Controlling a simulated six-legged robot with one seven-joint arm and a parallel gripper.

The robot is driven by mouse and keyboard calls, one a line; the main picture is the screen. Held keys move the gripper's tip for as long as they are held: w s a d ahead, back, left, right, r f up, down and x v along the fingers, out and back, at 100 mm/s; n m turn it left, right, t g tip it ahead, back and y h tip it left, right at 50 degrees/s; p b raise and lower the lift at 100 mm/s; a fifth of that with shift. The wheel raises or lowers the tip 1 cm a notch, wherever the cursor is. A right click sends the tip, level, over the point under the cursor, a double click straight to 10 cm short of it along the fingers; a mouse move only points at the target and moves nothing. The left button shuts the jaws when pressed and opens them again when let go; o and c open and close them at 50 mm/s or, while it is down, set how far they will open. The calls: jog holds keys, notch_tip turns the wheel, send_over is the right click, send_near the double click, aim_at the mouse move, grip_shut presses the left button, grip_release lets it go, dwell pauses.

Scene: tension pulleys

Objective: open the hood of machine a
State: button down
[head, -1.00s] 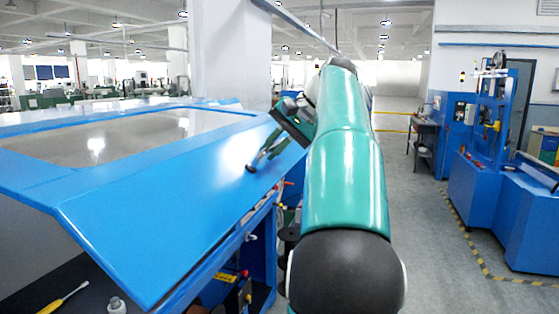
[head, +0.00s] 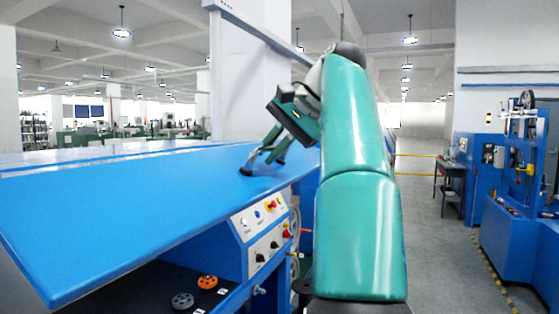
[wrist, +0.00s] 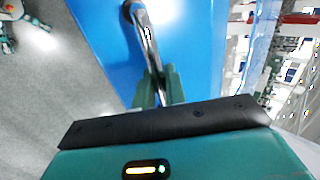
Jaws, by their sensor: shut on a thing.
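The blue hood (head: 130,210) of the machine is a large flat panel, seen at a shallow angle in the head view, raised clear of the machine body below it. A bent metal handle (wrist: 142,35) with dark feet is fixed on the hood; in the head view it is small (head: 254,155). My gripper (wrist: 157,88) is shut on the handle bar, with a green finger on each side. In the head view my gripper (head: 268,148) is at the hood's right part, and my arm hides what lies behind it.
Under the hood are a control panel (head: 265,230) with coloured buttons, and an orange wheel (head: 207,282) and a grey wheel (head: 182,300) in a dark bay. Another blue machine (head: 515,240) stands at the right. The floor (head: 440,260) between is clear.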

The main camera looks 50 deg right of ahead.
jog(key=shift+d+r, duration=0.1)
jog(key=shift+r, duration=0.25)
dwell(0.3)
jog(key=c, duration=1.5)
grip_release()
jog(key=shift+w, duration=0.1)
jog(key=shift+r, duration=0.15)
